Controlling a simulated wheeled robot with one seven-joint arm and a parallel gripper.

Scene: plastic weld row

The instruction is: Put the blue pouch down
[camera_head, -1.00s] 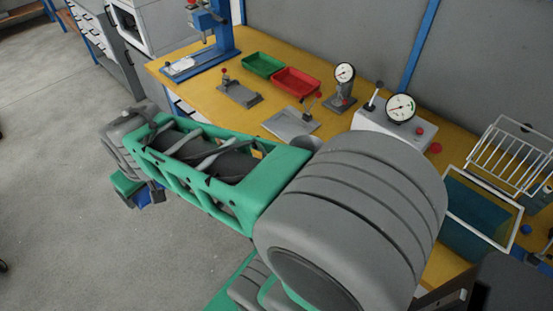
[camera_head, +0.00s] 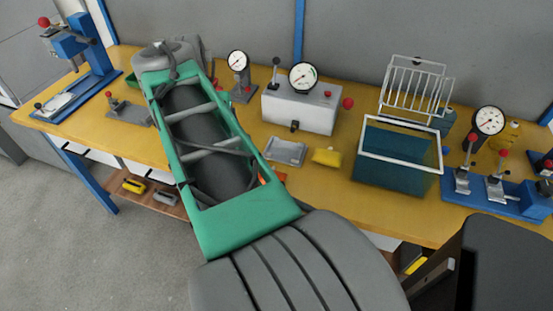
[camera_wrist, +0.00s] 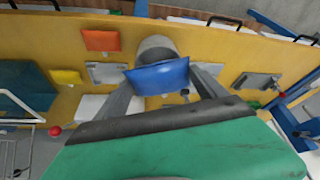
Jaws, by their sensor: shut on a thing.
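The blue pouch (camera_wrist: 158,76) is between the two grey fingers of my gripper (camera_wrist: 162,82) in the wrist view, shut on it. It hangs over the yellow bench (camera_wrist: 215,45); its height above the top is hard to tell. A grey round thing (camera_wrist: 156,46) shows just beyond the pouch and is partly covered by it. In the head view my arm hides the gripper and the pouch.
A yellow pouch (camera_head: 327,157) and a metal tray (camera_head: 286,151) lie on the bench. An orange pouch (camera_wrist: 101,40) lies near its edge. A teal tank (camera_head: 398,160) and a gauge box (camera_head: 300,108) stand nearby. Bare bench shows between them.

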